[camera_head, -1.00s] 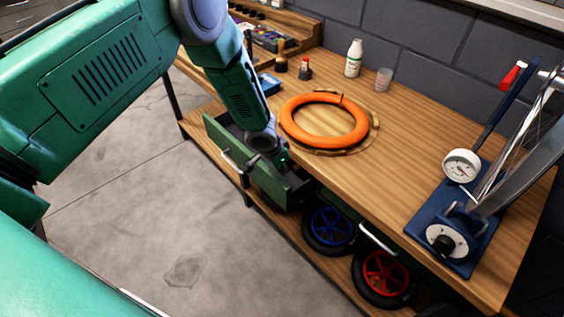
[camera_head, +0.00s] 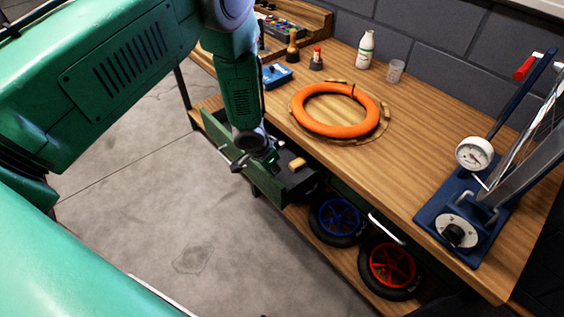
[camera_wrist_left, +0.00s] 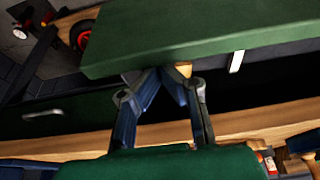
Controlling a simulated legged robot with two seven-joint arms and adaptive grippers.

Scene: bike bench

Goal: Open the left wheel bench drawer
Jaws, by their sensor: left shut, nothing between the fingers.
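The left wheel bench drawer is pulled out from under the bench top, its green front panel (camera_head: 263,182) standing out over the floor and its dark inside showing. Its metal handle (camera_head: 234,160) is on the outer face. My left gripper (camera_head: 272,160) is at the drawer, on the inner side of the front panel; its fingers are hard to see there. In the left wrist view the gripper (camera_wrist_left: 160,72) is shut with its fingers together and empty, tips against or partly behind the green panel (camera_wrist_left: 200,35). I cannot tell whether they touch it. My right gripper is out of view.
A tan block (camera_head: 297,163) shows in the drawer. The bench top (camera_head: 400,140) holds an orange ring (camera_head: 338,128), bottles and a blue gauge stand (camera_head: 460,220). A blue wheel (camera_head: 338,218) and a red wheel (camera_head: 391,265) sit below. The floor (camera_head: 170,210) in front is clear.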

